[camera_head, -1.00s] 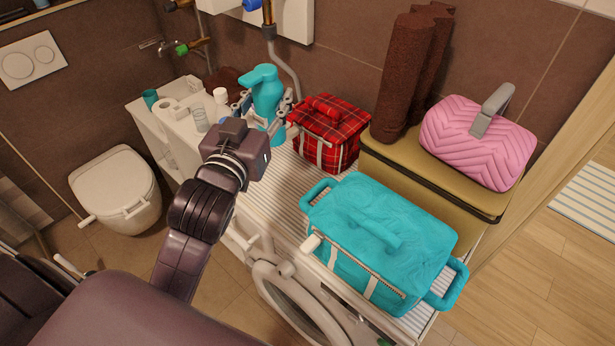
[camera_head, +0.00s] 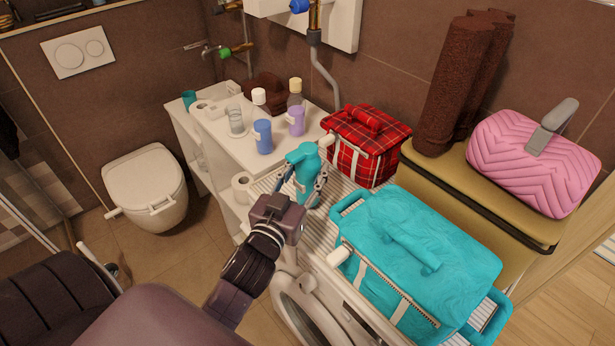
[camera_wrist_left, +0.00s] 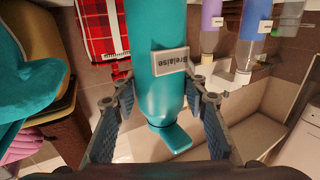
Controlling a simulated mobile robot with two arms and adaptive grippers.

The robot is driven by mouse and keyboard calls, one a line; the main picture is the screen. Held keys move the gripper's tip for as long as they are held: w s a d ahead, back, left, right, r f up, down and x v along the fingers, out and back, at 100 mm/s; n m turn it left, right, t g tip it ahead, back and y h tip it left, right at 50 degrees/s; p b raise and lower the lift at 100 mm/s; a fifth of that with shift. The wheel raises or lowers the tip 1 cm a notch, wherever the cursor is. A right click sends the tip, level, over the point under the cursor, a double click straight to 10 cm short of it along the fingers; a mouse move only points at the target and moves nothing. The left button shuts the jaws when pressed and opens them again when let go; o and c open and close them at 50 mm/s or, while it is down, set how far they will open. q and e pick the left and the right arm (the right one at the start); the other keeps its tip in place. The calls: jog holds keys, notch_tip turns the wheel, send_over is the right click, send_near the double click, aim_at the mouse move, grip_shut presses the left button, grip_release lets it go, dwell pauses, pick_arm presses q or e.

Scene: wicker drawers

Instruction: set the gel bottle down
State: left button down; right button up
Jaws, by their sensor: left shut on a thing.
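The gel bottle is teal with a pump top and a white label, and it shows in the head view (camera_head: 305,172). My left gripper (camera_head: 303,190) is shut around its body, with a finger on each side. In the left wrist view the bottle (camera_wrist_left: 157,75) lies between the two fingers of the left gripper (camera_wrist_left: 160,110). In the head view the bottle is upright at the left end of the striped washing machine top (camera_head: 268,184), left of the teal bag. Whether its base touches the top is hidden by the gripper. My right gripper is not in view.
A red plaid bag (camera_head: 365,147) stands close behind the bottle, and a large teal bag (camera_head: 420,255) to the right. A white shelf unit (camera_head: 215,150) holds a blue bottle (camera_head: 262,137), a purple bottle (camera_head: 296,121) and a glass (camera_head: 235,121). A toilet (camera_head: 147,185) stands left.

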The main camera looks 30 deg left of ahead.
pick_arm(q)
jog(key=shift+f, duration=0.95)
jog(key=shift+f, duration=0.15)
jog(key=c, duration=1.5)
grip_release()
jog(key=shift+c, duration=0.2)
jog(key=o, duration=0.4)
jog(key=shift+c, duration=0.2)
